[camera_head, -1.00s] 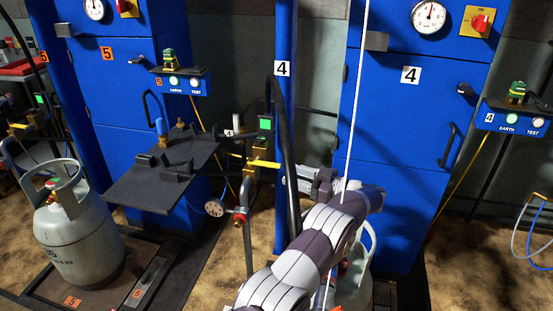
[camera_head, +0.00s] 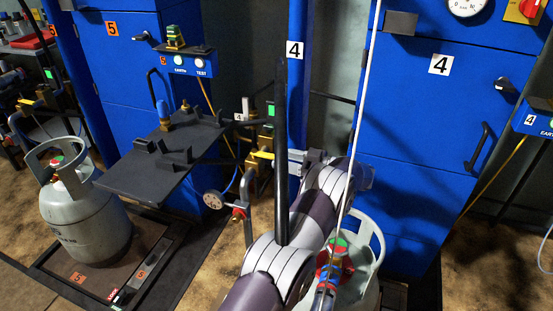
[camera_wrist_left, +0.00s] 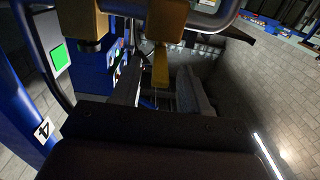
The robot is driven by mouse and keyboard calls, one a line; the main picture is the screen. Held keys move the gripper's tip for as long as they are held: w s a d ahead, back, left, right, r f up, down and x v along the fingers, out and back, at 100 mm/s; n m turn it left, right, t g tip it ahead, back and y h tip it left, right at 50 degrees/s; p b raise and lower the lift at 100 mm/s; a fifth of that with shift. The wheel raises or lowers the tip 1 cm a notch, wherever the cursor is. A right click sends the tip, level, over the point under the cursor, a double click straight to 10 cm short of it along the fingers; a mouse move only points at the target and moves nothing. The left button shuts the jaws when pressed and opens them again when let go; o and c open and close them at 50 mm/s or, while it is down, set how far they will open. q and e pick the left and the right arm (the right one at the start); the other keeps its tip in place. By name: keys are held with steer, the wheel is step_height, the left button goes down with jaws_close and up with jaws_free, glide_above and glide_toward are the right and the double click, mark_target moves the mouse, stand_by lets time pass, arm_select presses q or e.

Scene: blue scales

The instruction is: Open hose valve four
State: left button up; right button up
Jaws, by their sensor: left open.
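The hose valve at post four has a yellow handle (camera_head: 262,155), which sticks out roughly level to the left of the blue post in the head view. In the left wrist view the yellow handle (camera_wrist_left: 161,66) hangs ahead of my left gripper (camera_wrist_left: 157,88), lined up with the gap between its two dark, parted fingers. It does not look gripped; whether a finger touches it I cannot tell. In the head view my left gripper (camera_head: 289,158) lies just right of the handle, its fingers partly hidden by the post and hose. My right gripper is not in view.
A blue post labelled 4 (camera_head: 296,90) and a black hose (camera_head: 280,190) stand close to my arm. A pressure gauge (camera_head: 213,199) is below left. A black shelf (camera_head: 150,180) and a gas cylinder (camera_head: 85,225) are left. Another cylinder (camera_head: 372,240) is beside my arm.

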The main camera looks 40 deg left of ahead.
mark_target(268, 156)
arm_select(q)
steer(key=shift+x, duration=1.4)
jaws_close()
steer(key=shift+r, duration=0.1)
